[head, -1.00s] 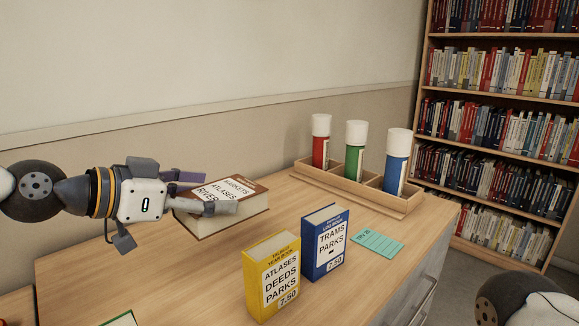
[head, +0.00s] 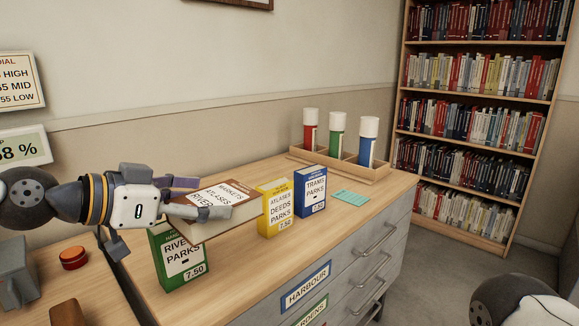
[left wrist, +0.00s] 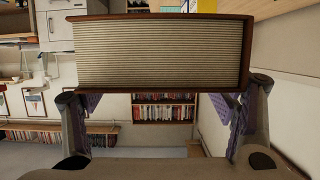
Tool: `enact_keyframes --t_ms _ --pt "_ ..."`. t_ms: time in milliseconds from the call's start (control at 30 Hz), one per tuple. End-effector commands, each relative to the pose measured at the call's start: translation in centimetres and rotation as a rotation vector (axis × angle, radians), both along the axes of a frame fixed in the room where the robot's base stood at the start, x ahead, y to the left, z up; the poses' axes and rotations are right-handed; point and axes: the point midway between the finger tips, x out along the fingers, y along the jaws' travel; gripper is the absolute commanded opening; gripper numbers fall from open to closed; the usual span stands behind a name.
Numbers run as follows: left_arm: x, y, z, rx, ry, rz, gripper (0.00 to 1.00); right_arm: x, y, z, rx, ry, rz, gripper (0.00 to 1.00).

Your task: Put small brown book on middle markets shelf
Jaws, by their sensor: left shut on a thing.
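The small brown book (head: 232,207), with MARKETS, ATLASES and RIVERS on its cover, is in my left gripper (head: 205,197) in the head view. It is held flat above the wooden desk top. In the left wrist view the brown book (left wrist: 160,50) shows its pale page edges, with the left gripper's fingers (left wrist: 162,112) at its two sides. A tall bookcase (head: 468,165) full of books stands at the back right; no markets label is readable on it. My right arm's rounded part shows at the lower right, but its gripper is out of view.
Under the held book stands a green book (head: 180,265). A yellow book (head: 277,212) and a blue book (head: 311,195) stand to its right. A wooden holder (head: 345,170) carries three coloured tubes. A red button (head: 73,258) lies left; the desk front has labelled drawers.

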Motion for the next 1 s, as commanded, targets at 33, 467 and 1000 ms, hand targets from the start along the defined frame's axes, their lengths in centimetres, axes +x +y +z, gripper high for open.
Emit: enact_keyframes --t_ms 33,467,1000 --pt "0.0 0.0 0.1 0.000 -0.002 0.001 0.37 0.0 0.0 0.0 0.000 -0.001 0.000 0.40" --pt "-6.4 4.0 -10.2 0.001 -0.004 -0.027 0.37 1.3 0.0 1.3 0.000 -0.045 0.000 0.40" --pt "-16.7 3.6 -14.4 0.003 -0.003 -0.173 0.37 2.0 0.0 2.0 0.000 -0.071 -0.001 0.40"
